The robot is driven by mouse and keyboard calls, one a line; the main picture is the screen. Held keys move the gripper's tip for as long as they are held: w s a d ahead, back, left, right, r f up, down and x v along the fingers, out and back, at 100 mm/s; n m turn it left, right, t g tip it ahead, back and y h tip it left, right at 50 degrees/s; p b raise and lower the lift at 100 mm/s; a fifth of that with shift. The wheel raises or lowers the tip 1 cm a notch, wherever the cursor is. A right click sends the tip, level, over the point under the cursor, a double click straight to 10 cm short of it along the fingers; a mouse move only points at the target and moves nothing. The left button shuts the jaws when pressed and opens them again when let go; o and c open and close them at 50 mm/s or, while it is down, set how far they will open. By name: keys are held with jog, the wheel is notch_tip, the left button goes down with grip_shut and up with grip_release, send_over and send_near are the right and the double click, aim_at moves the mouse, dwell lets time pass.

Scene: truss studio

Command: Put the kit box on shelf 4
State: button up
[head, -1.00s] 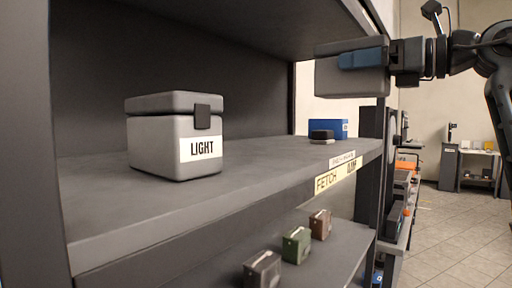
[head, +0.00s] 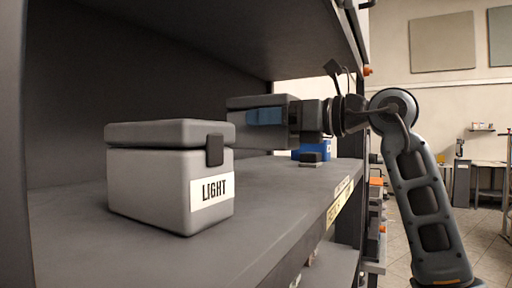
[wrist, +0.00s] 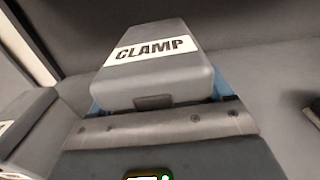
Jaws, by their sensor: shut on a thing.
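A grey lidded box labelled CLAMP (wrist: 150,65), apparently the kit box, is held in my gripper (wrist: 158,98), with blue fingers along its sides. In the head view, the held box (head: 236,130) is over the shelf (head: 285,190), beyond the LIGHT box, with my gripper (head: 266,117) shut on it. The box looks about level. Whether its underside touches the shelf, I cannot tell. The shelf's front-edge tags (head: 338,205) are too slanted to read now.
A grey box labelled LIGHT (head: 165,180) stands on the same shelf at the near left. A blue box (head: 318,150) and a small dark object (head: 311,159) sit near the far end. Another shelf board (head: 250,35) is overhead. Open shelf surface lies right of LIGHT.

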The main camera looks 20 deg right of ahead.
aim_at(257, 149)
jog(key=a, duration=0.1)
jog(key=a+f, duration=0.1)
jog(key=shift+w+a+f, duration=0.25)
jog(key=shift+w+a, duration=0.05)
jog(key=shift+w, duration=0.1)
jog(key=shift+f, duration=2.05)
jog(key=shift+f, duration=0.2)
jog(key=o, duration=1.4)
jog(key=shift+r, duration=0.15)
jog(key=b+v, duration=0.1)
jog(key=v, duration=1.1)
jog(key=shift+a, duration=0.1)
